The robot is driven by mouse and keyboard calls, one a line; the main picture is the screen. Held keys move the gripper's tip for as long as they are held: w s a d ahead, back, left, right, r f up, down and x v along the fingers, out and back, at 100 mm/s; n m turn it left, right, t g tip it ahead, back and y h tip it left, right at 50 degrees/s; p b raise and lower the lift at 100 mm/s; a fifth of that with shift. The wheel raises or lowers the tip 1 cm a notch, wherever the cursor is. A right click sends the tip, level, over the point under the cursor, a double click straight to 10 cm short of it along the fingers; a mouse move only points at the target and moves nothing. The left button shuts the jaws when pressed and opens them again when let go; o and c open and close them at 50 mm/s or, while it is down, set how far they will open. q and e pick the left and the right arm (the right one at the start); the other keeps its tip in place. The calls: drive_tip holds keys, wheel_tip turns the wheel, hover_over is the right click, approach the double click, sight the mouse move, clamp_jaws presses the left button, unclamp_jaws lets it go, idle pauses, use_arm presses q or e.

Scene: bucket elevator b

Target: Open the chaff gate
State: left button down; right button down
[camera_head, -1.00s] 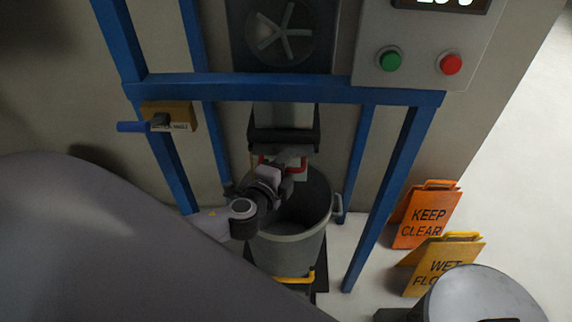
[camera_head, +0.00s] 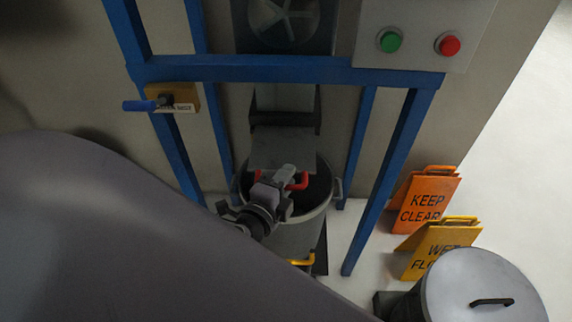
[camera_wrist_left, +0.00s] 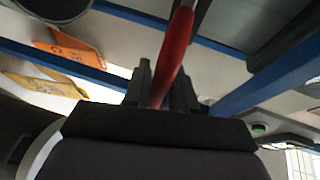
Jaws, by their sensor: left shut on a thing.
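The chaff gate (camera_head: 275,146) is a flat grey plate that sticks out from under the dark chute (camera_head: 285,105), over the bucket. Its red handle (camera_head: 302,181) is at the plate's front edge. My left gripper (camera_head: 286,178) is shut on this handle. In the left wrist view the red handle (camera_wrist_left: 177,50) passes between the fingers of my left gripper (camera_wrist_left: 160,88). The fingers hide part of the handle in both views. My right gripper is not in view.
A grey bucket (camera_head: 325,212) stands below the gate inside a blue frame (camera_head: 300,70). A blue-handled crank box (camera_head: 186,97) is at left. Green (camera_head: 391,41) and red (camera_head: 450,43) buttons are above right. Orange (camera_head: 425,200) and yellow (camera_head: 442,240) signs and a lidded bin (camera_head: 475,275) stand right.

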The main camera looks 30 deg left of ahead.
use_arm(q)
drive_tip(key=shift+s+d+f, duration=0.3)
drive_tip(key=shift+s+f, duration=0.1)
drive_tip(key=shift+s, duration=0.05)
drive_tip(key=c, duration=1.2)
unclamp_jaws()
drive_tip(key=shift+o, duration=0.4)
drive_tip(key=shift+w+a, duration=0.1)
drive_tip(key=shift+r, duration=0.2)
drive_tip(key=b+v, duration=0.1)
drive_tip(key=v, duration=0.6)
